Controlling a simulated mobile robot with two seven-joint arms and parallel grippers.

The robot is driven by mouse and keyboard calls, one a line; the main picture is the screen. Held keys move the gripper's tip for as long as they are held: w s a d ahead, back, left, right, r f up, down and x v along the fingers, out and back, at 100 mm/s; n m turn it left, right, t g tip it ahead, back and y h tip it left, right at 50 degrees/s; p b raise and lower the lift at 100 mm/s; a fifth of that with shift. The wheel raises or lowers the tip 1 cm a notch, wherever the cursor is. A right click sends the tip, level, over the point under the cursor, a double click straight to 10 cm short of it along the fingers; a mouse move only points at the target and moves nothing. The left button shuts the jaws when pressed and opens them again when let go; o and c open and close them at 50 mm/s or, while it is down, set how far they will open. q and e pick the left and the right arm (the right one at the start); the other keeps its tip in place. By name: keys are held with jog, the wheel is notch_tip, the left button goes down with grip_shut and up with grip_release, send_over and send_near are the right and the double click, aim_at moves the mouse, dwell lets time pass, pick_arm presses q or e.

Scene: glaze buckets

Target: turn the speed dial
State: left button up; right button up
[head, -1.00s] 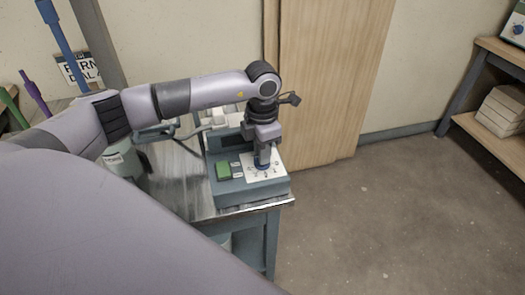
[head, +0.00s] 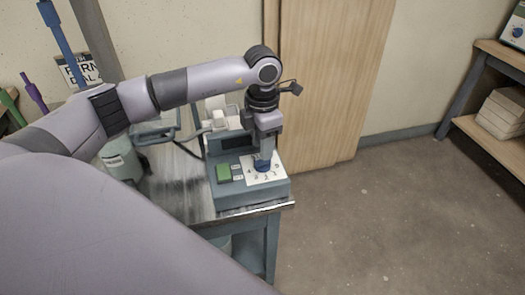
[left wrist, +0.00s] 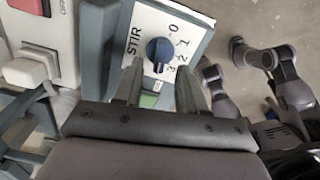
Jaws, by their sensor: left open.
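The speed dial (head: 263,167) is a round blue knob on a white numbered plate, on the sloping front of a grey-green control box (head: 240,194). In the left wrist view the dial (left wrist: 159,53) sits beside the word STIR, with a pale mark at its lower edge near the higher numbers. My left gripper (head: 264,158) points down just above the dial. In the left wrist view its two fingers (left wrist: 160,88) are spread, with the dial beyond the gap. Contact is not seen. My right gripper is not seen.
A green button (head: 223,173) is left of the plate. The box stands at the front corner of a metal-topped table (head: 176,175). A grey-green lidded bucket (head: 121,163) is to the left. A wood panel (head: 320,80) rises behind. The floor at right is clear.

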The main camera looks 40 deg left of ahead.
pick_arm(q)
jog(key=shift+r, duration=1.85)
